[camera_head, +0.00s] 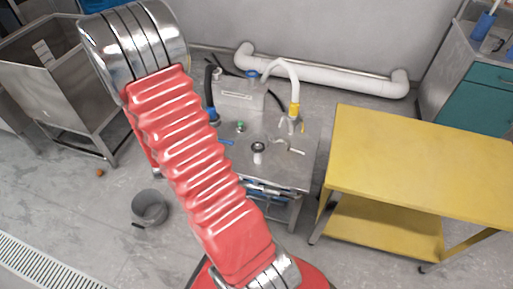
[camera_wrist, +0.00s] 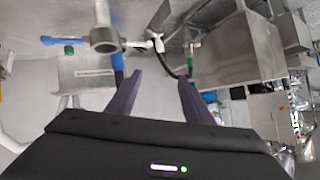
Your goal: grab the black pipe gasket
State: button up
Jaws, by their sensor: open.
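A small dark ring (camera_head: 258,147) sits on top of a pale fitting on the metal workbench (camera_head: 295,170) in the head view. It may be the black pipe gasket, but it is too small to be sure. My gripper (camera_wrist: 158,76) shows in the wrist view with its two dark fingers spread apart and nothing clearly held between them. A black hose (camera_wrist: 165,60) shows beyond the gap, and a grey pipe end (camera_wrist: 104,40) is up and left of the fingers. I cannot make out the gasket for certain in the wrist view. In the head view my arm hides the gripper.
A white curved pipe with a yellow collar (camera_head: 295,110) rises from the workbench. A yellow table (camera_head: 420,150) stands to the right. A grey bucket (camera_head: 150,207) is on the floor at left, near a steel sink (camera_head: 50,75). Floor between bucket and drain is clear.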

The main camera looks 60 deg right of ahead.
jog(key=s+d+f+m+g+h, duration=0.1)
jog(key=s+d+f+m+h, duration=0.1)
jog(key=s+d+f, duration=0.3)
jog(key=g+h, duration=0.4)
jog(key=h, duration=0.3)
send_near(259, 144)
jog(key=a, duration=0.1)
jog(key=shift+s+f+m, duration=0.15)
jog(key=shift+f+m, duration=0.15)
jog(key=shift+m, duration=0.1)
jog(key=shift+d, duration=0.1)
jog(key=shift+w+d, duration=0.25)
jog(key=shift+d, duration=1.15)
jog(key=shift+w+d, duration=0.25)
jog(key=shift+d, duration=1.15)
jog(key=shift+w+d, duration=0.2)
jog(key=shift+d, duration=1.2)
jog(key=shift+w+d, duration=0.25)
jog(key=shift+d, duration=1)
jog(key=shift+w+d, duration=0.25)
jog(key=shift+d, duration=1.05)
